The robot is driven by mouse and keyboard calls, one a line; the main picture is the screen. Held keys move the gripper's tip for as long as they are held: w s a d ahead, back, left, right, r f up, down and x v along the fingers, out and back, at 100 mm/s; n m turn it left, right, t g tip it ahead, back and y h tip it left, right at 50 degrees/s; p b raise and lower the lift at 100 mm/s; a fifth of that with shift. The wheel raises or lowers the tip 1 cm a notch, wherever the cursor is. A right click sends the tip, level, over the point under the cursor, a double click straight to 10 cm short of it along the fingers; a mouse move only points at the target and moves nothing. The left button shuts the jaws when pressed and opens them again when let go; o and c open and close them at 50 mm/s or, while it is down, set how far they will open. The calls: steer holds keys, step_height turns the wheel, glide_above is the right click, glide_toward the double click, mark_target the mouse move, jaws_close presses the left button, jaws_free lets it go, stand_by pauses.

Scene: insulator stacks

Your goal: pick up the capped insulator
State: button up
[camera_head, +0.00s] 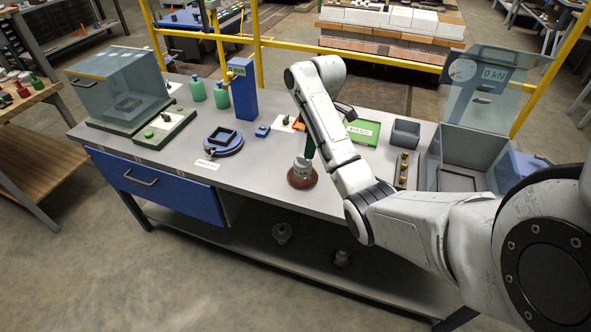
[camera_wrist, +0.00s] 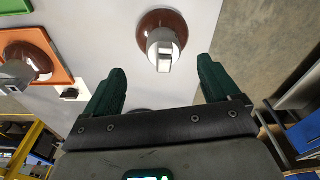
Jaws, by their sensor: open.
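A brown insulator with a grey metal cap (camera_head: 303,177) stands upright on the bench near its front edge. In the wrist view it (camera_wrist: 160,22) lies just beyond the gap between my fingertips, cap towards me. My gripper (camera_wrist: 161,78) is open and empty, with its dark green fingers apart; they do not visibly touch the insulator. In the head view one green finger (camera_head: 309,147) shows just above and behind the insulator, and the arm hides the rest. A second brown insulator with a grey cap (camera_wrist: 38,62) sits on an orange tray (camera_wrist: 62,72) at the left.
A green tray (camera_head: 368,137), a grey bin (camera_head: 405,133) and brass parts (camera_head: 402,170) stand right of my arm. A blue round fixture (camera_head: 222,143) and a blue post (camera_head: 243,90) are to the left. Grey objects (camera_head: 282,232) lie on the lower shelf.

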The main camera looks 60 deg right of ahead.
mark_target(303, 165)
steer(key=f, duration=0.1)
steer(key=f+b, duration=0.1)
steer(key=f, duration=0.3)
steer(key=shift+w+a+f, duration=0.1)
steer(key=shift+w+a, duration=0.1)
steer(key=shift+w, duration=0.2)
steer(key=shift+w+a+f, duration=0.1)
steer(key=shift+w+f, duration=0.1)
steer(key=shift+f, duration=0.65)
steer(key=shift+w+a+f, duration=0.1)
steer(key=shift+w+f, duration=0.15)
steer(key=shift+f, duration=0.65)
steer(key=shift+w+a+f, duration=0.1)
steer(key=shift+w+f, duration=0.1)
steer(key=shift+f, duration=0.65)
steer(key=shift+c, duration=0.2)
jaws_close()
